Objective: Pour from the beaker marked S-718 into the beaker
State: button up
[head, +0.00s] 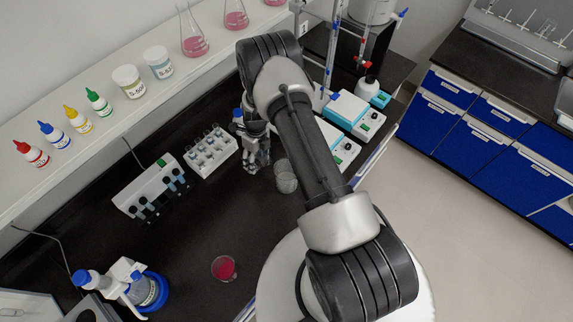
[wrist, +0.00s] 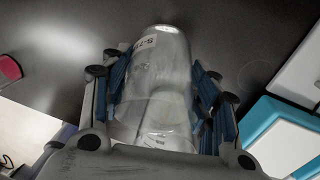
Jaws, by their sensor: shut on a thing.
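My gripper (head: 257,150) is low over the dark bench and shut on a clear glass beaker. In the wrist view the held beaker (wrist: 166,85) lies between the blue finger pads, with part of a label reading "S-7" showing; the rest is turned away. I cannot make out its contents. In the head view clear glass (head: 286,180) shows just right of my gripper, partly beside my arm; I cannot tell whether it is the held beaker or another. A small beaker with red-pink liquid (head: 223,268) stands apart, nearer the front; it also shows in the wrist view (wrist: 9,69).
A white tube rack (head: 211,152) and a white device with vials (head: 150,189) stand left of my gripper. White and teal instruments (head: 352,115) stand to the right. A blue-capped dispenser bottle (head: 145,289) is at front left. Bench between the rack and the red-pink beaker is clear.

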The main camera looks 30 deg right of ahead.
jog(key=shift+w+a+f+g+h+b, duration=0.55)
jog(key=shift+w+f+g+h+b, duration=0.2)
jog(key=shift+b, duration=1.45)
jog(key=f+g+h+b, duration=0.1)
jog(key=b, duration=0.5)
jog(key=shift+w+a+g, duration=0.25)
jog(key=shift+w+a, duration=0.1)
jog(key=shift+a, duration=0.05)
jog(key=shift+w+a+h+b, duration=0.1)
jog(key=shift+h+b, duration=0.25)
jog(key=shift+b, duration=0.25)
jog(key=shift+r+g, duration=0.1)
jog(key=shift+g, duration=0.2)
